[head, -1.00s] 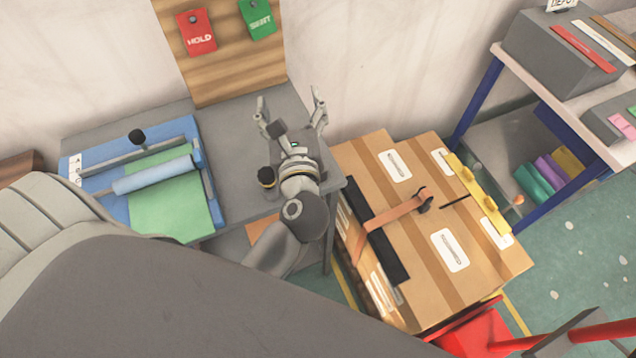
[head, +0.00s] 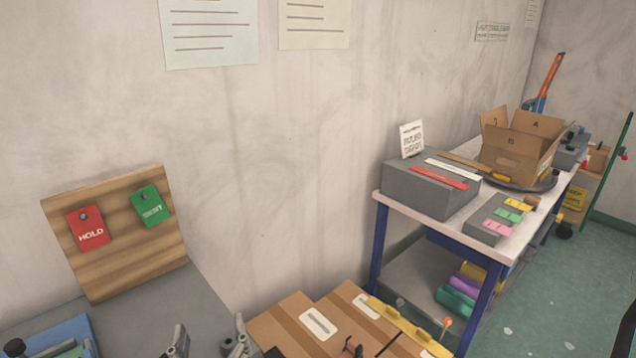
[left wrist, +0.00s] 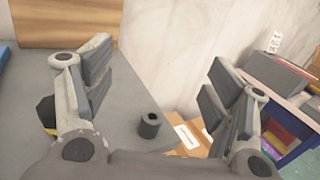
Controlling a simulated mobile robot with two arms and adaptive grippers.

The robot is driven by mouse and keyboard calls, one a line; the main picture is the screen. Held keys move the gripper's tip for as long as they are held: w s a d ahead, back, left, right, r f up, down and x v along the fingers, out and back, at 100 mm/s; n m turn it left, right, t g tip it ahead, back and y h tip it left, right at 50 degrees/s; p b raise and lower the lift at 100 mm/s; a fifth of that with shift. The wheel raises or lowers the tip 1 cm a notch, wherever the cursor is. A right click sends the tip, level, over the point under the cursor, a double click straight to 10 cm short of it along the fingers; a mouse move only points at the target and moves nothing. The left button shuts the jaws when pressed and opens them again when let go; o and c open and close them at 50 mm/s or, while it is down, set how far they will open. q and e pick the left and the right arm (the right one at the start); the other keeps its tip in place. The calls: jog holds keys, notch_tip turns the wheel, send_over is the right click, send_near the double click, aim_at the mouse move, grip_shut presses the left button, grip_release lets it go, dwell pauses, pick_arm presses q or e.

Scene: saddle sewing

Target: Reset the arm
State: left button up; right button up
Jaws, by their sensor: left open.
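My left gripper (head: 210,338) shows at the bottom edge of the head view, with only its fingertips in the picture. In the left wrist view (left wrist: 162,92) its two fingers stand wide apart. Nothing is between the fingers' pads. The gripper is over the grey table (head: 205,305), near its right end, with the wall beyond. My right gripper is in neither view.
A small dark cylinder (left wrist: 149,124) stands on the grey table. A wooden board (head: 130,250) holds red HOLD (head: 88,230) and green SENT (head: 151,207) tags. Taped cartons (head: 290,330) stand right of the table. A blue-legged bench (head: 400,205) carries an open box (head: 515,155).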

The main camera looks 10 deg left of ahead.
pick_arm(q)
jog(key=s+d+r+m+t+h, duration=0.1)
jog(key=d+r+m+t+h, duration=0.15)
jog(key=d+m+h, duration=0.55)
jog(key=d+r+m+t+h, duration=0.1)
jog(key=d+r+m+h, duration=0.35)
jog(key=m, duration=0.85)
jog(key=s+d+f+m+g+h, duration=0.1)
jog(key=s+d+f+m+g, duration=0.1)
jog(key=f+m+g, duration=0.4)
jog(key=s+d+f+m+g+h, duration=0.25)
jog(key=f+m, duration=0.35)
jog(key=m, duration=0.3)
jog(key=s+a+f+m+g+y, duration=0.7)
jog(key=s+a+f+g+y, duration=0.3)
jog(key=a+f, duration=0.4)
notch_tip(320, 180, down, 24)
jog(key=s, duration=0.2)
jog(key=s+a+f+g, duration=0.1)
jog(key=s+a+f, duration=0.2)
jog(key=s+f, duration=1.4)
jog(key=shift+s+f+h, duration=0.25)
jog(key=shift+f+h, duration=0.05)
jog(key=shift+f, duration=0.25)
